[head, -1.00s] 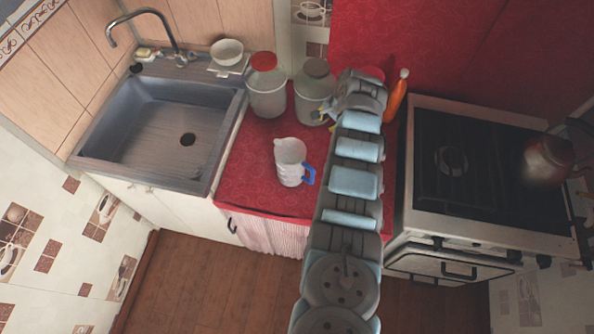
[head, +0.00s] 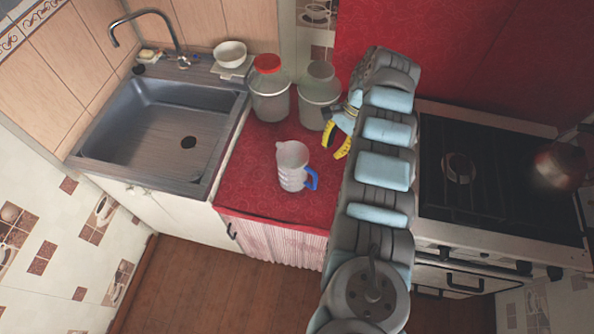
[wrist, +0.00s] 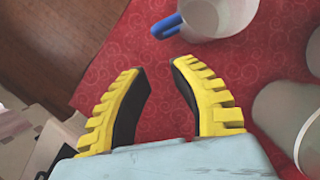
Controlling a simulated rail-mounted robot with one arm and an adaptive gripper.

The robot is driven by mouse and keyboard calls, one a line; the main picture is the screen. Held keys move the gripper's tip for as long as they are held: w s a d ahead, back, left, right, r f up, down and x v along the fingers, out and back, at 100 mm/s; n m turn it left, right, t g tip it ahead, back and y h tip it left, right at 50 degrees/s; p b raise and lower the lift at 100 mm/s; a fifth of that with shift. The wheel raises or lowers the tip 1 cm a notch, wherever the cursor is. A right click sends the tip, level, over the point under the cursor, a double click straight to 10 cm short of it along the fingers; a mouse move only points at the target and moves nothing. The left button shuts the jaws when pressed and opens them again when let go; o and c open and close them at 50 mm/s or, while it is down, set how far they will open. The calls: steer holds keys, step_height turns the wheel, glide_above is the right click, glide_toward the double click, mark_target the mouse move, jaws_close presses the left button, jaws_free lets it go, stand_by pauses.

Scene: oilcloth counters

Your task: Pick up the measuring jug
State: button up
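The measuring jug (head: 291,167) is whitish and translucent with a blue handle, and stands upright on the red oilcloth counter. Its handle points right in the head view. In the wrist view the jug (wrist: 228,14) is at the top, cut off by the frame edge, with its blue handle toward the lower left. My gripper (head: 334,145) has yellow fingers and is to the right of the jug, apart from it. In the wrist view the gripper (wrist: 160,72) is open, with only red cloth between its fingers.
A red-lidded container (head: 269,95) and a pale-lidded container (head: 318,98) stand behind the jug, the latter close to my gripper. The sink (head: 160,130) is left, and the stove (head: 505,170) with a kettle (head: 561,165) is right. Red cloth (head: 245,185) left of the jug is clear.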

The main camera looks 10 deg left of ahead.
mark_target(315, 183)
steer(key=x, duration=1.5)
steer(key=shift+s+f, duration=0.1)
steer(key=shift+s, duration=0.05)
jaws_close()
